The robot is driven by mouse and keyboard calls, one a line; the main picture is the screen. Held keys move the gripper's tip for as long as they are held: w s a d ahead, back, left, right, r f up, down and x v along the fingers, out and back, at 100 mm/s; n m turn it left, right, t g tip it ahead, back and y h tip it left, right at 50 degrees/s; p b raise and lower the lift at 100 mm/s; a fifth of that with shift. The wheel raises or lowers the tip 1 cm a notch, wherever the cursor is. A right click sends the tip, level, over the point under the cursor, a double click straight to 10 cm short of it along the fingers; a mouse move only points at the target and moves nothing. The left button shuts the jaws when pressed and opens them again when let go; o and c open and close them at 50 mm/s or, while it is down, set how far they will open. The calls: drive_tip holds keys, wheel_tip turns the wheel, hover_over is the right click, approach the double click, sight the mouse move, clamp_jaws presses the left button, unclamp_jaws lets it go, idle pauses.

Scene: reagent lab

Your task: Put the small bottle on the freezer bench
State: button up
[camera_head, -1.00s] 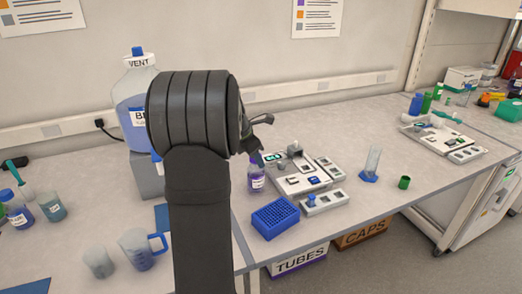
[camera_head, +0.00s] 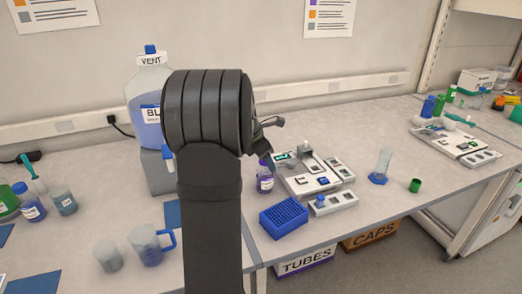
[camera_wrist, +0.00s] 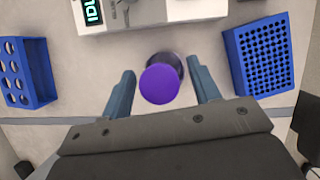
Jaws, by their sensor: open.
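A small bottle with a purple cap and purple contents (camera_head: 264,180) stands on the bench, left of a white instrument. My gripper (camera_head: 268,141) is above it in the head view, partly hidden behind my arm. In the wrist view the purple cap (camera_wrist: 159,84) lies between the fingertips of my open gripper (camera_wrist: 160,84), with a visible gap on each side. The fingers do not appear to touch the bottle. A bench surface (camera_head: 492,132) extends to the far right, with a white cabinet (camera_head: 500,210) under it; I cannot tell whether this is the freezer bench.
A blue tube rack (camera_head: 284,218) stands in front of the bottle; it also shows in the wrist view (camera_wrist: 257,55). The white instrument (camera_head: 300,178) is close on the right. A cylinder (camera_head: 381,163) and green cup (camera_head: 415,186) stand farther right.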

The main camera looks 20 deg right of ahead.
drive_tip(key=v, duration=1.6)
drive_tip(key=shift+w+r, duration=0.3)
drive_tip(key=shift+w, duration=0.05)
drive_tip(key=shift+o, duration=0.5)
drive_tip(key=shift+a+r, duration=0.15)
drive_tip(key=shift+r, duration=0.25)
